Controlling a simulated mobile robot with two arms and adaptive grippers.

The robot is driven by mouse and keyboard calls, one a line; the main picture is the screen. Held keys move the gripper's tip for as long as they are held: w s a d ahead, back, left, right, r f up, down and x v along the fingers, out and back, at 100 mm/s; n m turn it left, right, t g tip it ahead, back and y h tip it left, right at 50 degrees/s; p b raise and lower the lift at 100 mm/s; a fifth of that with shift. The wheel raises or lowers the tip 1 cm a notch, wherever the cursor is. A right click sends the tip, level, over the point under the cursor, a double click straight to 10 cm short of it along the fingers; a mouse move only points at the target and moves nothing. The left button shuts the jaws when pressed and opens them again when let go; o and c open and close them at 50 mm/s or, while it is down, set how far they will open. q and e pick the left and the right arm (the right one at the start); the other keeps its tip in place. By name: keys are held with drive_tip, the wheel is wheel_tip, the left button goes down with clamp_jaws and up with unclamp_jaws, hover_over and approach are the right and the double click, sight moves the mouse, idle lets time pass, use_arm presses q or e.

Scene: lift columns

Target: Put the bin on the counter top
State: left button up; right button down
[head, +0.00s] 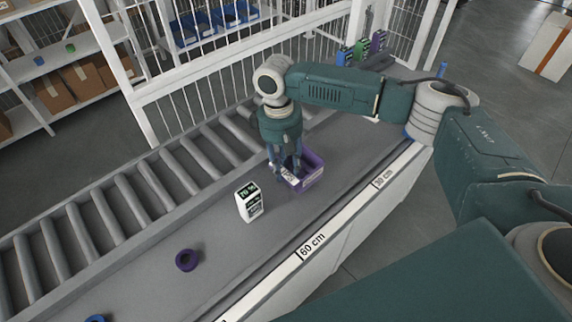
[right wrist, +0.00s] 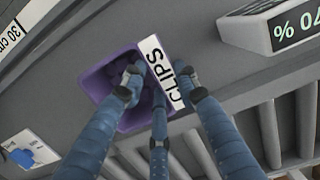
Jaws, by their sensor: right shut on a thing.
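The purple bin (head: 313,171) with a white label is at the grey counter top (head: 225,240), beside the rollers. I cannot tell whether it rests on the surface or is slightly above it. In the right wrist view the bin (right wrist: 98,83) shows its label reading "CLIPS". My right gripper (head: 286,172) points down and is shut on the bin's labelled wall; its fingers (right wrist: 158,88) lie on both sides of that wall in the wrist view. Part of the bin is hidden behind the fingers. My left gripper is not in view.
A white box with a dark display (head: 250,203) stands just left of the bin. A purple ring (head: 187,260) and a blue ring (head: 96,318) lie farther left. Rollers (head: 130,197) run along the far side, with a white fence (head: 215,75) behind. Coloured holders (head: 361,48) stand at the far end.

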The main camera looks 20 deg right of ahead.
drive_tip(key=shift+f, duration=0.15)
drive_tip(key=c, duration=1.3)
unclamp_jaws()
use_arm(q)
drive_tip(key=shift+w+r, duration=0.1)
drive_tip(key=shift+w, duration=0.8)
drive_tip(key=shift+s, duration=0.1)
use_arm(e)
drive_tip(key=shift+w+r, duration=0.1)
drive_tip(key=shift+r, duration=0.25)
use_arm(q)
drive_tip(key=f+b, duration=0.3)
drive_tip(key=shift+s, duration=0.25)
use_arm(e)
wheel_tip(320, 180, up, 12)
drive_tip(key=w, duration=0.1)
drive_tip(key=shift+a+f, duration=0.25)
drive_tip(key=shift+w, duration=0.1)
